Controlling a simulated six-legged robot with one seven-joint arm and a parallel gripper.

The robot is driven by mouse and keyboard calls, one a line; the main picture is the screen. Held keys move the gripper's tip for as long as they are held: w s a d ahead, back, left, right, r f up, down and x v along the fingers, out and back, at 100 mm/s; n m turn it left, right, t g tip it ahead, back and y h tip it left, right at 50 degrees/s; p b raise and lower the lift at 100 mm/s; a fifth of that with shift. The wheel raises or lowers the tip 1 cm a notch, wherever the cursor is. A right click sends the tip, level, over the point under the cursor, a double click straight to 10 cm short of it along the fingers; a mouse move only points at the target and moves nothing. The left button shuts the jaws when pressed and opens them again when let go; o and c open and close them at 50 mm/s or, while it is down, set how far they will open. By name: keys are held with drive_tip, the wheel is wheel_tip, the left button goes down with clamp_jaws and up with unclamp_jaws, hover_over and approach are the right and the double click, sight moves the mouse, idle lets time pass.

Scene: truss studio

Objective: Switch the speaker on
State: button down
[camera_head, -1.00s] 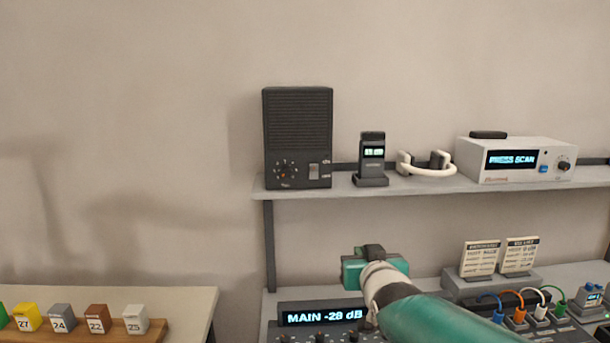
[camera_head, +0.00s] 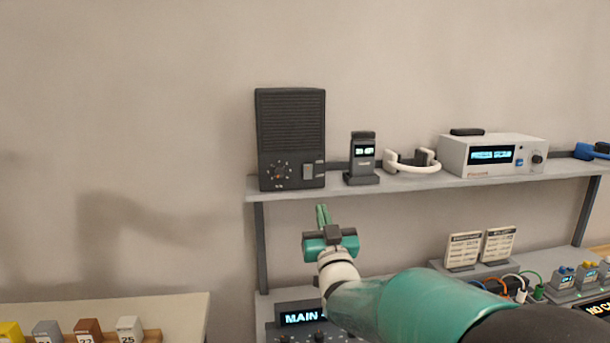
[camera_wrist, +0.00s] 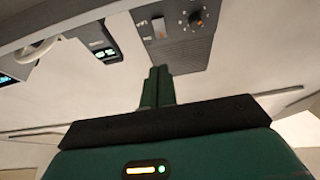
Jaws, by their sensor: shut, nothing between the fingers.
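The speaker (camera_head: 291,130) is a dark upright box with a ribbed grille, standing at the left end of the wall shelf. Low on its front are a round knob (camera_head: 279,171) and, right of it, a light grey rocker switch (camera_head: 308,172). In the wrist view the fingertips (camera_wrist: 158,72) show below the speaker's face, apart from the switch.
The shelf (camera_head: 420,184) also bears a small dark handheld device (camera_head: 362,158), a white headset (camera_head: 412,163) and a white receiver (camera_head: 493,154). Below stand a mixer display (camera_head: 301,317) and two cards (camera_head: 480,248). Space left of the speaker is clear.

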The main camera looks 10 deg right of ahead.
approach(307, 166)
drive_tip(key=x, duration=0.6)
drive_tip(key=shift+w+d+r, duration=0.1)
drive_tip(key=shift+w, duration=0.25)
drive_tip(key=shift+w+r, duration=0.1)
idle(0.4)
drive_tip(key=shift+w+r+g, duration=0.2)
drive_tip(key=shift+r+g, duration=0.05)
drive_tip(key=shift+g, duration=0.05)
drive_tip(key=shift+f, duration=0.15)
drive_tip(key=shift+s, duration=0.1)
